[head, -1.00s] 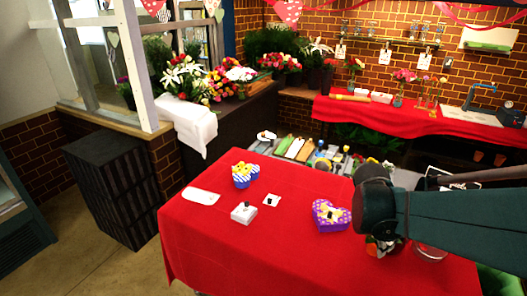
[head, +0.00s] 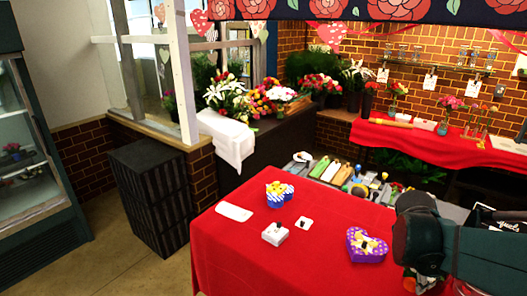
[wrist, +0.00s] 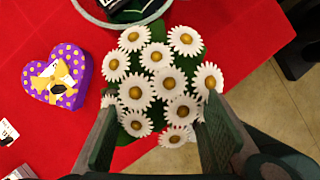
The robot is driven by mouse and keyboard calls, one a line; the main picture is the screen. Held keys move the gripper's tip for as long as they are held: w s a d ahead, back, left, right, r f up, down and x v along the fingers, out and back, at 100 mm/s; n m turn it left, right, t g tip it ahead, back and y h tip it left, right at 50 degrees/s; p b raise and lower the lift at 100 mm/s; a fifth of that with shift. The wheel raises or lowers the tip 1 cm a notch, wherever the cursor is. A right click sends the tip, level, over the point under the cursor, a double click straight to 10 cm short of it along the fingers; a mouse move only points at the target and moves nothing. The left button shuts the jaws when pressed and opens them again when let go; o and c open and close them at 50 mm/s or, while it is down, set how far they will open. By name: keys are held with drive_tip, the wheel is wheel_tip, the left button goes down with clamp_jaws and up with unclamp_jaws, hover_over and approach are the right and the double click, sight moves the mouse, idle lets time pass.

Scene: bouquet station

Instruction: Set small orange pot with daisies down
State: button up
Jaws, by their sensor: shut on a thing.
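White daisies with yellow-brown centres (wrist: 160,85) and green leaves fill the middle of the wrist view. My gripper (wrist: 161,108) is shut on the small pot of daisies, with one finger on each side below the blooms. The pot itself is hidden under the flowers there. The red-covered table (wrist: 30,110) lies beneath, with its edge close to the right of the flowers. In the head view the table (head: 240,250) shows too, and my arm covers most of the held plant at the lower right. I cannot tell whether the pot touches the cloth.
A purple heart-shaped box (wrist: 58,78) lies left of the daisies. A round container (wrist: 97,12) stands just above them in the wrist view.

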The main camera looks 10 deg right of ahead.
drive_tip(key=shift+r, duration=2.5)
drive_tip(key=shift+w+r, duration=0.15)
drive_tip(key=shift+r, duration=0.05)
drive_tip(key=shift+w+d+r+p, duration=0.2)
drive_tip(key=shift+w+d+r, duration=0.1)
drive_tip(key=shift+w, duration=0.3)
drive_tip(key=shift+w+d+r+p, duration=0.15)
drive_tip(key=shift+w+d, duration=0.15)
drive_tip(key=shift+w, duration=0.25)
drive_tip(key=w+d+f+m+p, duration=0.1)
drive_tip(key=w+d+p, duration=0.45)
drive_tip(key=w, duration=1.05)
drive_tip(key=w+d+p, duration=0.3)
drive_tip(key=w+d, duration=0.6)
drive_tip(key=w, duration=0.8)
drive_tip(key=shift+s+a+f+b, duration=0.1)
drive_tip(key=shift+f+b, duration=0.05)
drive_tip(key=shift+f, duration=1.15)
drive_tip(key=shift+s+f+b, duration=0.1)
drive_tip(key=shift+f+b, duration=0.05)
drive_tip(key=shift+f, duration=1.15)
drive_tip(key=shift+w+f, duration=0.1)
drive_tip(key=shift+f, duration=3)
